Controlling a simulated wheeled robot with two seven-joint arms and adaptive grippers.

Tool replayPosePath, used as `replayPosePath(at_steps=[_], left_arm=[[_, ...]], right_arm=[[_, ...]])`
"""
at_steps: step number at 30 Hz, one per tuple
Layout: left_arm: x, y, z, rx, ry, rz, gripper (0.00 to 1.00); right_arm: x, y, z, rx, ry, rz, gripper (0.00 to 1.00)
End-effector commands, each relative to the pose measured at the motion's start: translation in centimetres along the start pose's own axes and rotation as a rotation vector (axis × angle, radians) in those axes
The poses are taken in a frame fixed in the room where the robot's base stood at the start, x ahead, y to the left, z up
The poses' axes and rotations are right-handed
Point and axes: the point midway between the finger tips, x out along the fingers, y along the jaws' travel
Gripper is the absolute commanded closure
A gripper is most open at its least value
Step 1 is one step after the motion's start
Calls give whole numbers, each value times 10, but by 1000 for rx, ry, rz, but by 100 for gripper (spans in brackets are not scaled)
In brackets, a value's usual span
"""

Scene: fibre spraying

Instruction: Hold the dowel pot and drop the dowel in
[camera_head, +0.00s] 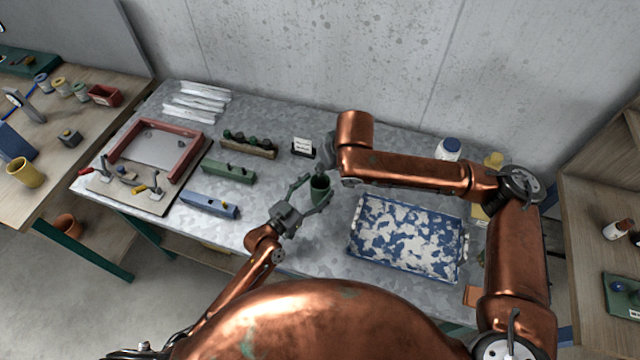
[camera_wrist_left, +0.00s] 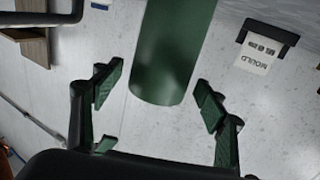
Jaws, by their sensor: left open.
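The dowel pot (camera_head: 320,190) is a dark green cup standing upright on the grey metal table, with its dark mouth facing up. My left gripper (camera_head: 312,192) is open, with its fingers on either side of the pot. In the left wrist view the green pot (camera_wrist_left: 172,50) lies between the spread fingers (camera_wrist_left: 157,95), with gaps on both sides. My right gripper (camera_head: 326,155) hangs just above and behind the pot, mostly hidden by its own arm; its fingers cannot be made out. I cannot make out a dowel in either view.
A blue-and-white speckled tray (camera_head: 410,238) lies right of the pot. A small white card on a dark stand (camera_head: 303,147), a green block (camera_head: 229,173) and a blue block (camera_head: 210,204) are to its left. A red frame (camera_head: 187,160) sits further left. A white jar (camera_head: 448,148) stands behind.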

Motion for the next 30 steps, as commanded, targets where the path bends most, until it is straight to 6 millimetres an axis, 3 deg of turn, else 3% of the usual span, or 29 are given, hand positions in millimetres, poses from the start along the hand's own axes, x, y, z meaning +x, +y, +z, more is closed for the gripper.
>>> replayPosePath(at_steps=[9,15,30], left_arm=[[-68,0,2,3,-5,1,33],[-93,0,1,3,-2,1,33],[-100,0,0,1,-2,1,33]], right_arm=[[0,0,0,0,0,0,70],[0,0,0,0,0,0,70],[0,0,0,0,0,0,70]])
